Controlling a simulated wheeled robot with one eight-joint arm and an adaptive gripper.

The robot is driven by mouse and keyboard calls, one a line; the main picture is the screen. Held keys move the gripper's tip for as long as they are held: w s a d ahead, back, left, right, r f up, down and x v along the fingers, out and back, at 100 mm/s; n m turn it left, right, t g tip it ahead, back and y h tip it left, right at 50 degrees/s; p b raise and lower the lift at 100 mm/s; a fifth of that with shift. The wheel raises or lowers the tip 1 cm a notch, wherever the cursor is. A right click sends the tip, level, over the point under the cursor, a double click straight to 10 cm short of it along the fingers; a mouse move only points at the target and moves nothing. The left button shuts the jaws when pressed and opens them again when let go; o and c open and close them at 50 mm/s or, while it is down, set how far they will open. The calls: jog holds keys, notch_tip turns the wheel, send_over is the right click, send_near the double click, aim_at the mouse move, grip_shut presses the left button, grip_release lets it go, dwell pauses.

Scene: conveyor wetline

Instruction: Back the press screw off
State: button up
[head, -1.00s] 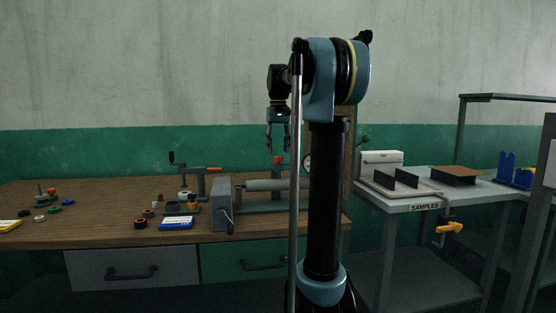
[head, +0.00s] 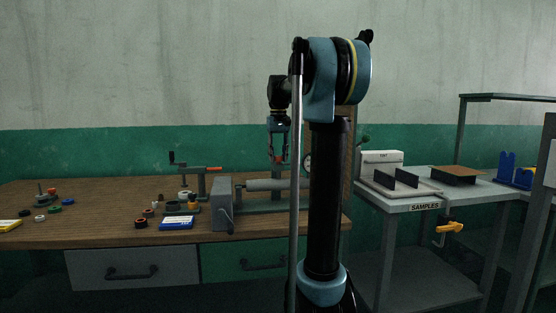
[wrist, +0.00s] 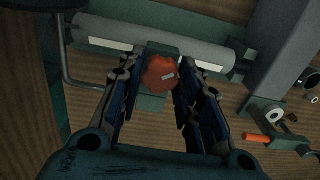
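My gripper (head: 278,158) is open, pointing down over the bench device with the grey roller. In the wrist view a red-orange knob (wrist: 160,73) with a small pale label lies between my two fingers (wrist: 160,90), with gaps on both sides. The fingers do not appear to touch it. In the head view the knob is mostly hidden by the fingers. The grey roller (head: 265,185) lies behind and below the knob; it also shows in the wrist view (wrist: 190,50). I cannot tell for sure which part is the press screw.
A small press with a crank (head: 195,172) stands to the left on the wooden bench (head: 90,215). Small rings and a blue-white box (head: 177,223) lie near the front. A samples table (head: 420,203) stands at the right. A gauge (head: 307,163) is close to my arm.

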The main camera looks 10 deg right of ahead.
jog(key=shift+n, duration=1.7)
jog(key=shift+n, duration=1.8)
jog(key=shift+n, duration=1.7)
jog(key=shift+n, duration=1.7)
